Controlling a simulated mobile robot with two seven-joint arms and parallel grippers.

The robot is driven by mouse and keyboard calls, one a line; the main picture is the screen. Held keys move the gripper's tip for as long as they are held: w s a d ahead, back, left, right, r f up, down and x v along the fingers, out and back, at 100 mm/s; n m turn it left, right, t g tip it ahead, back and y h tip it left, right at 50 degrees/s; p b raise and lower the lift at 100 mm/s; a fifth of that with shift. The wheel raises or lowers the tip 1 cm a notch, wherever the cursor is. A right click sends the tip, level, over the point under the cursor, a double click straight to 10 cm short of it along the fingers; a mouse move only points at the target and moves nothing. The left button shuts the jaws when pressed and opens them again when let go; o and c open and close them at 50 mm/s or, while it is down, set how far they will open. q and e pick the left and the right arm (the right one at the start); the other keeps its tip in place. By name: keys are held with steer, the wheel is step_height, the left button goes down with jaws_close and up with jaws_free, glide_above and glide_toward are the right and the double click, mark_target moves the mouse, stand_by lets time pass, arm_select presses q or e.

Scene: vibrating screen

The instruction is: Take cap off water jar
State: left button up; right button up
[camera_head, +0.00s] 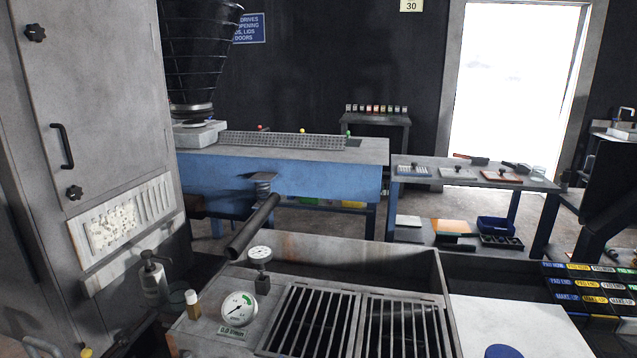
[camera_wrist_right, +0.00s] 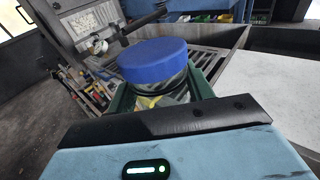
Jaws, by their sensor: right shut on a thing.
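The water jar (camera_wrist_right: 168,97) is clear, with a wide blue cap (camera_wrist_right: 152,60) seated on its top, in the middle of the right wrist view. My right gripper (camera_wrist_right: 160,100) has its green fingers on either side of the jar's body, below the cap, and is shut on the jar. The lower part of the jar is hidden behind the gripper's body. In the head view a blue disc (camera_head: 503,351) is cut off at the bottom edge, and I cannot tell whether it is the cap. My left gripper is not in view.
A slatted grating (camera_head: 355,325) lies beside a pressure gauge (camera_head: 238,308). A white panel (camera_head: 510,320) is right of it, with rows of labelled tags (camera_head: 590,285) beyond. A pump bottle (camera_head: 153,275) stands by the grey cabinet (camera_head: 95,120). A blue-sided table (camera_head: 290,172) is behind.

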steer(key=s+a+f+m+h, duration=0.1)
steer(key=s+a+f+h, duration=0.2)
steer(key=s, duration=0.5)
steer(key=s+a+f+m, duration=0.15)
steer(key=s+f, duration=0.25)
steer(key=s, duration=0.4)
steer(key=shift+a+m+h, duration=1.55)
steer(key=shift+a+h, duration=0.85)
steer(key=shift+a, duration=0.85)
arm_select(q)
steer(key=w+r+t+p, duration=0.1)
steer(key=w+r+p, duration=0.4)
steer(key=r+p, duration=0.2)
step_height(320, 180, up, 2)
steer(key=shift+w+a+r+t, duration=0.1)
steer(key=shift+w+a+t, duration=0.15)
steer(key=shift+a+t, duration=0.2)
arm_select(e)
step_height(320, 180, up, 16)
steer(key=w+t, duration=0.2)
steer(key=w, duration=0.1)
steer(key=shift+t, duration=0.4)
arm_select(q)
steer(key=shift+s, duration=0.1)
arm_select(e)
steer(key=shift+d, duration=0.1)
